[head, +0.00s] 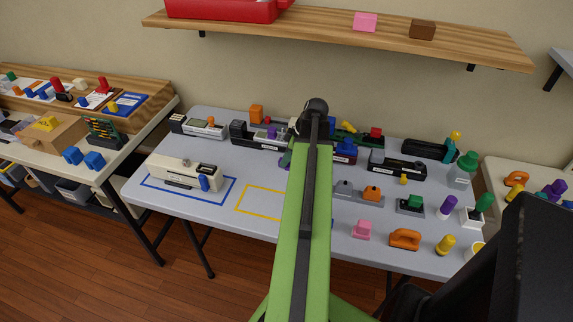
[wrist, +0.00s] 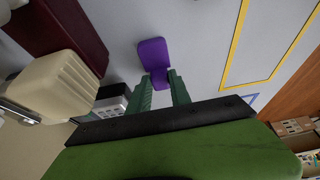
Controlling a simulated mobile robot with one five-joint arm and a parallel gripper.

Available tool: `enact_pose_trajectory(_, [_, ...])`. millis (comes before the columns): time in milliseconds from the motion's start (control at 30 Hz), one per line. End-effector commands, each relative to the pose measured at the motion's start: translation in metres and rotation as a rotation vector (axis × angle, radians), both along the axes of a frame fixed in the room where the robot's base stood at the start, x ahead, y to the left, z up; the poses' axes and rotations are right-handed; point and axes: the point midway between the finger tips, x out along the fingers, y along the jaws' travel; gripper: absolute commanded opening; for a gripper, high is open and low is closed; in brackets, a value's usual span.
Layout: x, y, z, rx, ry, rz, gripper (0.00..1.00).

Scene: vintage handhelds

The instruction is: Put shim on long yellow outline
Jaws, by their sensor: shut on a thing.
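In the wrist view my gripper (wrist: 160,80), with green fingers, is shut on a flat purple piece (wrist: 153,56), which looks like the shim. The piece sticks out beyond the fingertips over the grey table. Whether it touches the table I cannot tell. The long yellow outline (wrist: 234,42) lies to the right of the piece, apart from it. In the head view the yellow outline (head: 241,197) is on the front part of the table, its right part hidden behind my green arm. My gripper is mostly hidden by the arm there.
A blue outline (head: 190,198) holding a cream handheld (head: 184,172) lies left of the yellow one. Several dark devices stand along the back. A pink block (head: 361,229) and an orange handle (head: 405,239) are among loose parts at right. The visible inside of the yellow outline is bare.

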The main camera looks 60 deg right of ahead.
Motion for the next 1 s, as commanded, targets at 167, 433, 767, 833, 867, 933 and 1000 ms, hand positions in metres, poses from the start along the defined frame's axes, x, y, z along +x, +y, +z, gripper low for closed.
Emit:
enact_pose_trajectory(167, [0.0, 0.0, 0.001, 0.0, 0.0, 0.0, 0.0])
enact_pose_trajectory(433, [0.0, 0.0, -0.002, 0.0, 0.0, 0.0, 0.39])
enact_pose_trajectory(767, [0.0, 0.0, -0.002, 0.0, 0.0, 0.0, 0.46])
enact_pose_trajectory(833, [0.0, 0.0, 0.0, 0.0, 0.0, 0.0, 0.46])
enact_pose_trajectory(867, [0.0, 0.0, 0.002, 0.0, 0.0, 0.0, 0.46])
enact_pose_trajectory(933, [-0.001, 0.0, 0.007, 0.0, 0.0, 0.0, 0.46])
enact_pose_trajectory(1000, [-0.004, -0.001, 0.016, 0.0, 0.0, 0.0, 0.46])
